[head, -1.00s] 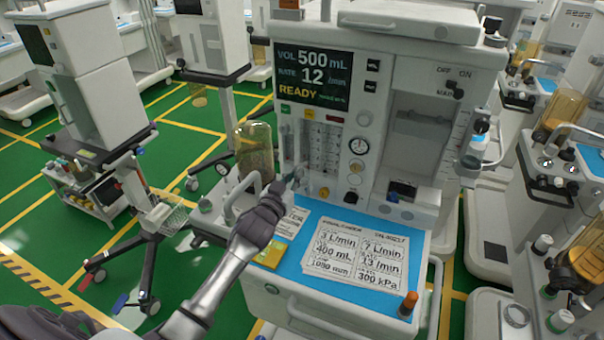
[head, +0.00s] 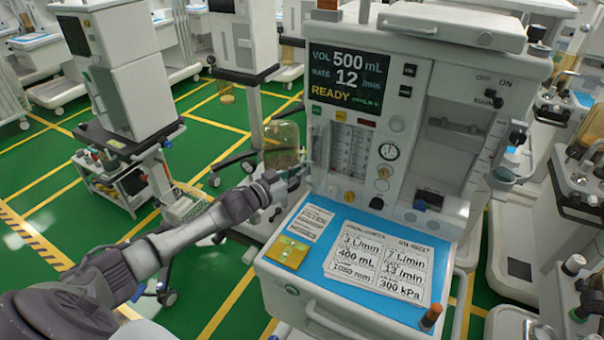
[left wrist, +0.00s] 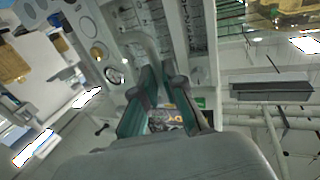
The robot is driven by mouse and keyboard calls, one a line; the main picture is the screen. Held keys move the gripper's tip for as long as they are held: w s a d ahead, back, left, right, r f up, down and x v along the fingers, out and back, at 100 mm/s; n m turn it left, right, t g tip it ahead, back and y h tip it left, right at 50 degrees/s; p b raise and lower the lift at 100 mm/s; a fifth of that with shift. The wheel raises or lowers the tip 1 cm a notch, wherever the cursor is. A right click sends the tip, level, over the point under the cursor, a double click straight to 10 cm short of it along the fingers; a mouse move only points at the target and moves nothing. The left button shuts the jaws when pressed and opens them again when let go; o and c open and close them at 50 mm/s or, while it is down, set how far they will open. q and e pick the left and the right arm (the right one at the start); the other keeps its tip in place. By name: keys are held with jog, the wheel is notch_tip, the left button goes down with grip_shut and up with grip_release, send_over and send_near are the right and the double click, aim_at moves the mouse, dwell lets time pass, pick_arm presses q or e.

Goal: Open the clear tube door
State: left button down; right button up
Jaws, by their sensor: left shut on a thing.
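The clear tube door (head: 350,148) is a transparent panel over the flow tubes on the front of the anaesthesia machine, below the screen. My left gripper (head: 296,178) is at the lower left edge of this door. In the left wrist view its fingers (left wrist: 163,78) are closed on a pale bar-like handle (left wrist: 148,45) beside the tube panel, which seems to belong to the door. The exact contact is partly hidden by the fingers. How far the door stands from the panel is hard to tell. My right gripper is not in view.
A blue work surface (head: 311,257) with printed cards (head: 376,262) and a yellow pad (head: 288,253) lies below. A clear canister (head: 282,145) stands left of the tubes. Dials (head: 389,151) sit right of them.

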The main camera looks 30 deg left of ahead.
pick_arm(q)
jog(key=shift+w+r, duration=0.15)
jog(key=shift+r, duration=0.25)
jog(key=c, duration=1.4)
grip_release()
jog(key=shift+w+d+f, duration=0.1)
jog(key=shift+o, duration=0.8)
jog(key=shift+d+f, duration=0.1)
jog(key=shift+f, duration=0.1)
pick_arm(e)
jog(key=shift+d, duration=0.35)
